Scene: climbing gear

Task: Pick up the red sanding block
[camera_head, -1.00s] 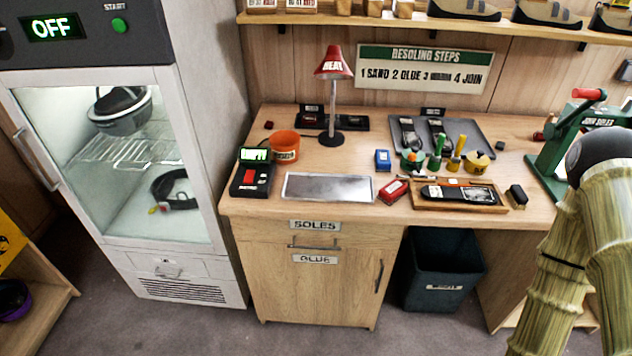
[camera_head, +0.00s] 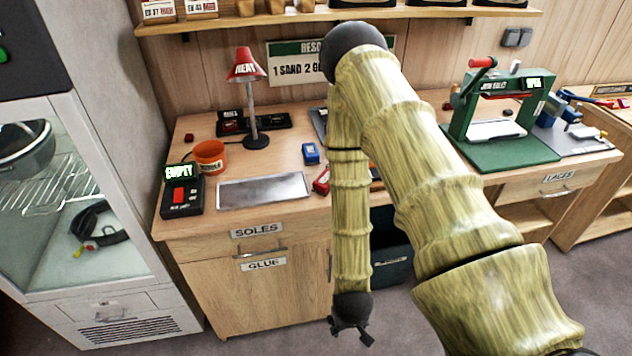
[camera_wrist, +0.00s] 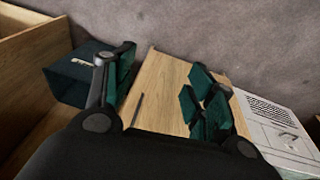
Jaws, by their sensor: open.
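The red sanding block (camera_head: 322,182) lies on the workbench top near its front edge, in the head view. My arm hides its right side, and it does not show in the wrist view. My gripper (camera_head: 354,330) hangs low in front of the bench, below the bench top and apart from the block. In the wrist view my gripper (camera_wrist: 160,85) has its fingers spread wide with nothing between them, facing the cabinet front.
A blue block (camera_head: 310,153) sits behind the red one. A metal plate (camera_head: 264,190), orange cup (camera_head: 210,157) and red lamp (camera_head: 247,75) stand to the left. A green press (camera_head: 500,120) stands right. A dark bin (camera_wrist: 78,78) is under the bench.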

